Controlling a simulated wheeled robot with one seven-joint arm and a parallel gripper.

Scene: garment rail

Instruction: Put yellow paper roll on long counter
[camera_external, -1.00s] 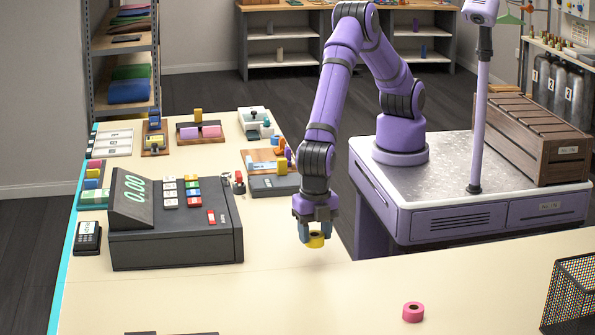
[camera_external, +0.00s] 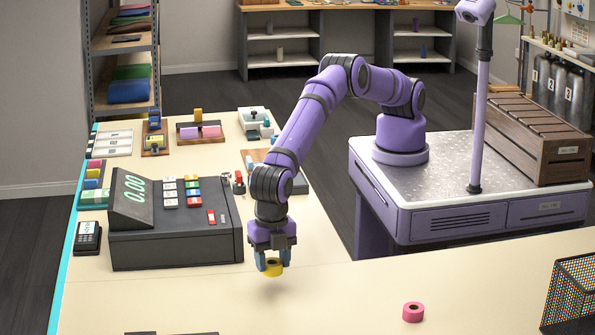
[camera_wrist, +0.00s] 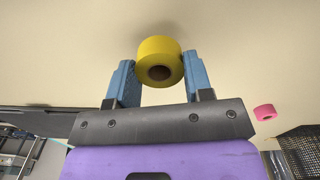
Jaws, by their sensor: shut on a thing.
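The yellow paper roll (camera_external: 272,268) is held between the fingers of my gripper (camera_external: 270,262), just right of the cash register's front corner. The wrist view shows the yellow roll (camera_wrist: 160,62) between the two blue fingertips of my gripper (camera_wrist: 158,70), its hole facing the camera. The long counter (camera_external: 330,290) is cream-coloured and runs along the front and up the left side. A soft shadow lies on the counter below the roll, which appears a little above the surface; the exact gap is hard to tell.
A dark cash register (camera_external: 175,240) stands close to the left of my gripper. A pink roll (camera_external: 413,312) sits on the counter to the right, and a mesh holder (camera_external: 572,295) stands at the far right. The counter between the register and the pink roll is clear.

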